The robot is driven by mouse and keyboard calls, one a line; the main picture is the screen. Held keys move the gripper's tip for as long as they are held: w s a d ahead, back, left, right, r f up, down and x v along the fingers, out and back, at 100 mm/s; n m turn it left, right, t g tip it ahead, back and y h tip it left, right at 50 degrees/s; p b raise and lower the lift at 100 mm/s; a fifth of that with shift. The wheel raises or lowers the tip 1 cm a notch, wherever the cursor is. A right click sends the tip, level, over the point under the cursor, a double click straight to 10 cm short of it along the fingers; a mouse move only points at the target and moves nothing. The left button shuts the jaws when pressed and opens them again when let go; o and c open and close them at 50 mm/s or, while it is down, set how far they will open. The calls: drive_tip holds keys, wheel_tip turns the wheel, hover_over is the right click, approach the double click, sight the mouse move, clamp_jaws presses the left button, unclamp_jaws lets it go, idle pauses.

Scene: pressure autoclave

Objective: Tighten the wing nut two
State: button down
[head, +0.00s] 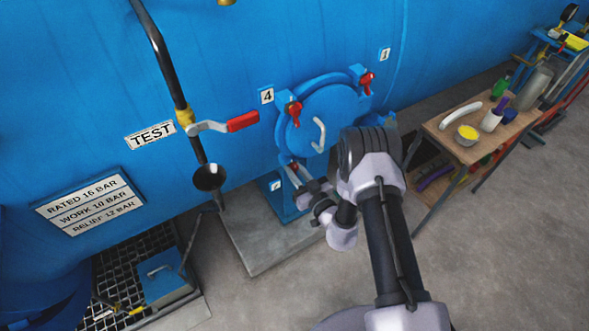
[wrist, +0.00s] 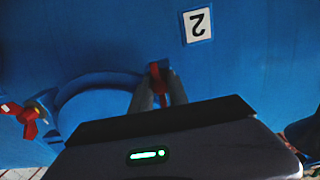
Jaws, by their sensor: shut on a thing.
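A round blue door (head: 325,118) with a pale curved handle sits on the blue vessel. My gripper (head: 293,170) is at the door's lower left rim, shut on a red wing nut, of which little shows in the head view. In the wrist view, my gripper's two fingers (wrist: 157,88) are on either side of this red wing nut (wrist: 156,73). A white plate marked 2 (wrist: 197,25), upside down in this view, is just beyond it. The wing nut's tightness cannot be told.
Two other red wing nuts (head: 294,112) (head: 367,81) are on the door's upper rim. A red-handled valve lever (head: 240,122) sticks out to the left. A wooden bench (head: 463,150) with bottles stands at right. The floor in front is open.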

idle(0.3)
drive_tip(key=c, duration=1.3)
unclamp_jaws()
drive_tip(key=shift+s, duration=0.1)
drive_tip(key=p+v, duration=0.1)
drive_tip(key=v, duration=1.6)
drive_tip(key=shift+s+d+p, duration=0.1)
drive_tip(key=shift+d+p, duration=0.05)
drive_tip(key=shift+p, duration=0.25)
